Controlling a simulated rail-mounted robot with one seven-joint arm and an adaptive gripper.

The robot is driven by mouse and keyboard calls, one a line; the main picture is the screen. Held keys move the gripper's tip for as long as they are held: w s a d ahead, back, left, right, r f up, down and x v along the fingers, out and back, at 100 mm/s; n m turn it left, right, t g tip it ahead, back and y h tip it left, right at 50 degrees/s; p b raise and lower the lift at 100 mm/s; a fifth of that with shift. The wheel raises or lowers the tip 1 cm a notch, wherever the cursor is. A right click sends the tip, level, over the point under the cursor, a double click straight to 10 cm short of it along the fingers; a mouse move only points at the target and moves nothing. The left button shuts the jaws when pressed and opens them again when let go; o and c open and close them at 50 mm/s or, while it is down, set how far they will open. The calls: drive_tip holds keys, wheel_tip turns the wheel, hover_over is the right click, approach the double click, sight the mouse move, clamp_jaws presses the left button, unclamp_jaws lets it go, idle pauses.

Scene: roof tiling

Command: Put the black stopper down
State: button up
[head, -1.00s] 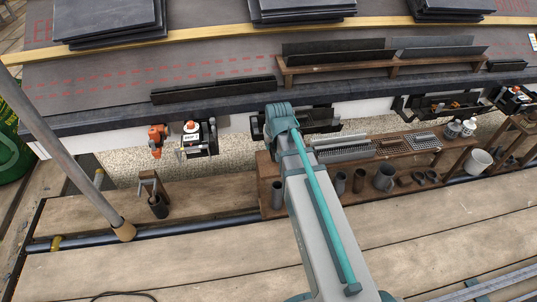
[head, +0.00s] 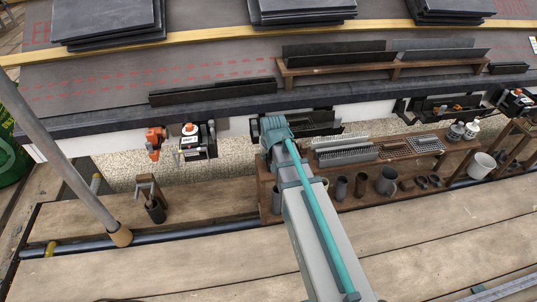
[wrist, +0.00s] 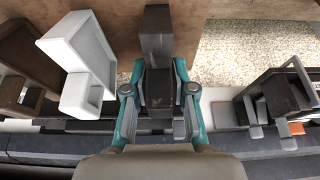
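In the wrist view a dark block, which looks like the black stopper (wrist: 157,46), stands between the teal fingers of my gripper (wrist: 159,74). The fingers lie close along both its sides, so my gripper looks shut on it. In the head view my arm hides the gripper and the stopper. The arm's end is by the roof edge, at the left end of a dark holder (head: 318,124) on the white fascia.
A wooden rack (head: 400,166) with metal grates, tubes and cups stands right of my arm. An orange-and-black tool (head: 194,142) hangs left on the fascia. A grey pole (head: 65,150) rises at the left. White channel pieces (wrist: 80,45) show left in the wrist view.

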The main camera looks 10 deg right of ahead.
drive_tip(key=shift+o, duration=1.1)
drive_tip(key=p+v, duration=0.5)
drive_tip(key=v, duration=0.7)
drive_tip(key=s+f+g, duration=0.7)
drive_tip(key=s+f, duration=0.9)
drive_tip(key=s+f+g, duration=0.3)
drive_tip(key=s+g, duration=0.1)
drive_tip(key=s, duration=0.7)
drive_tip(key=s+f+g, duration=0.3)
drive_tip(key=s+g, duration=0.1)
drive_tip(key=s, duration=0.7)
drive_tip(key=shift+s+d+g, duration=0.15)
drive_tip(key=shift+d+g, duration=0.15)
drive_tip(key=shift+g, duration=0.1)
